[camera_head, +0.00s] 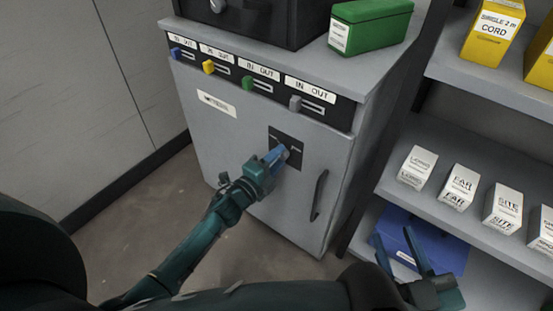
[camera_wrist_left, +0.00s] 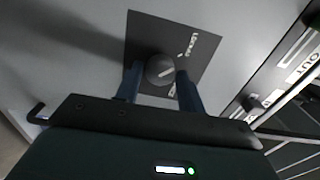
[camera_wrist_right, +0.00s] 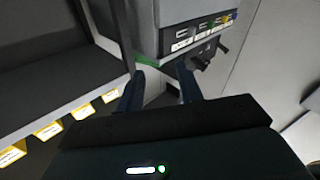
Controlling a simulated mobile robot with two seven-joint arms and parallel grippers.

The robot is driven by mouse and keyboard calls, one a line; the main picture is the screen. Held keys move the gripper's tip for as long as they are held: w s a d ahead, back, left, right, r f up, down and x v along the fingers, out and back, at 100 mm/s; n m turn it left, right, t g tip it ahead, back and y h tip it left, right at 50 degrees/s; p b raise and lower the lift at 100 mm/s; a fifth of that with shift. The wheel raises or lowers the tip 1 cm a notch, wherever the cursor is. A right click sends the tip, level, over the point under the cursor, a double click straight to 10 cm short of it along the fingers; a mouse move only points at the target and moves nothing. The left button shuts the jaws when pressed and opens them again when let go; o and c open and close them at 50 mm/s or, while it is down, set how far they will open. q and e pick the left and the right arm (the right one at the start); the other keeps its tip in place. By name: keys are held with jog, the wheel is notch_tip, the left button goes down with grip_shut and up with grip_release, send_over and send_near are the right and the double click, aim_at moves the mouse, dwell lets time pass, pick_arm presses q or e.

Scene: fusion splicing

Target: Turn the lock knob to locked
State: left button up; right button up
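The round grey lock knob (camera_head: 285,154) sits on a dark square plate (camera_head: 291,139) on the grey cabinet door (camera_head: 235,130). In the left wrist view, the knob (camera_wrist_left: 160,69) has a short pale line on its face, and white lettering stands beside it on the plate (camera_wrist_left: 150,30). My left gripper (camera_head: 276,155) is at the knob, with one blue finger on each side. The fingers look as wide apart as those of my right gripper, so it looks open around the knob; contact is unclear. My right gripper (camera_head: 402,247) is open and empty by the lower shelf.
A dark door handle (camera_head: 319,195) stands right of the knob. Coloured sliders under IN/OUT labels (camera_head: 259,72) line the cabinet's top edge. A green box (camera_head: 370,24) sits on top. Shelves at right hold white boxes (camera_head: 459,187), yellow boxes (camera_head: 492,28) and a blue case (camera_head: 440,246).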

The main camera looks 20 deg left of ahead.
pick_arm(q)
jog(key=shift+o, duration=1.4)
jog(key=shift+s, duration=0.1)
pick_arm(e)
jog(key=shift+s, duration=0.1)
pick_arm(q)
jog(key=p+v, duration=0.2)
jog(key=v, duration=1.1)
pick_arm(e)
jog(key=shift+d+f+m+g+h, duration=0.1)
jog(key=shift+d+m+g+h, duration=0.35)
jog(key=shift+m+g+h, duration=0.25)
pick_arm(q)
jog(key=shift+r+p, duration=0.15)
jog(key=shift+p, duration=0.15)
